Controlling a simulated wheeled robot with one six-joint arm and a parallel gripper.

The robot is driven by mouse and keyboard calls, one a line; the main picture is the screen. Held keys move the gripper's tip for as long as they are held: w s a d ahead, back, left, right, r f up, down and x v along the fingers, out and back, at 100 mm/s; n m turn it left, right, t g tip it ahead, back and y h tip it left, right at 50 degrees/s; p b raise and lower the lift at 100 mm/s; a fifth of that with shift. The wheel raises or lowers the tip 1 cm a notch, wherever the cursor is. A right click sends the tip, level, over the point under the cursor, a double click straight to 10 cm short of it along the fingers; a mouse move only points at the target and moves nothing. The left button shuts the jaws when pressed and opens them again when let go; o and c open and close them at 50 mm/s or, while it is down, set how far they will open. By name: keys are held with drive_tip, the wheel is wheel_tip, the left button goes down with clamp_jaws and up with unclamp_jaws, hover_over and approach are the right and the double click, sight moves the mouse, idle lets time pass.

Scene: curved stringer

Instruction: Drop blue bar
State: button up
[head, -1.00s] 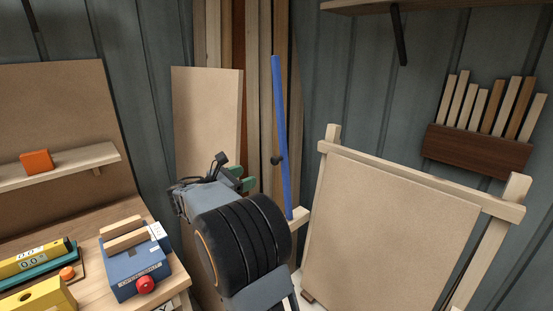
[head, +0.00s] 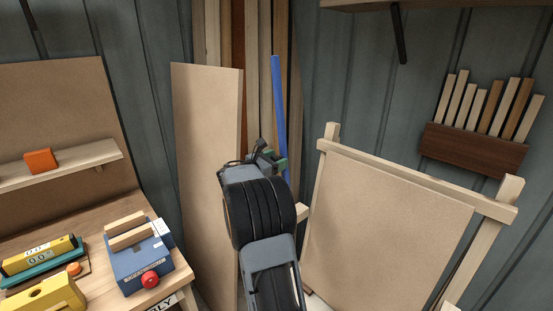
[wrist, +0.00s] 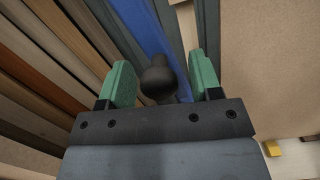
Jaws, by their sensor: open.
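The blue bar (head: 277,100) stands nearly upright in the corner, in front of the stacked boards. My gripper (head: 270,162) is at the bar's middle height. In the wrist view the blue bar (wrist: 147,35) runs between the two green fingers of my gripper (wrist: 160,62), which are open. A black knob (wrist: 158,78) lies between the fingers, in front of the bar. There are gaps between the knob and both fingers.
Tall boards (head: 226,40) lean behind the bar, and a wide tan panel (head: 205,150) stands to the left. A framed board (head: 390,230) stands close on the right. A workbench (head: 120,212) with a blue box (head: 145,265) is at the lower left.

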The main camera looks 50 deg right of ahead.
drive_tip(key=shift+d, duration=0.15)
clamp_jaws()
idle(0.5)
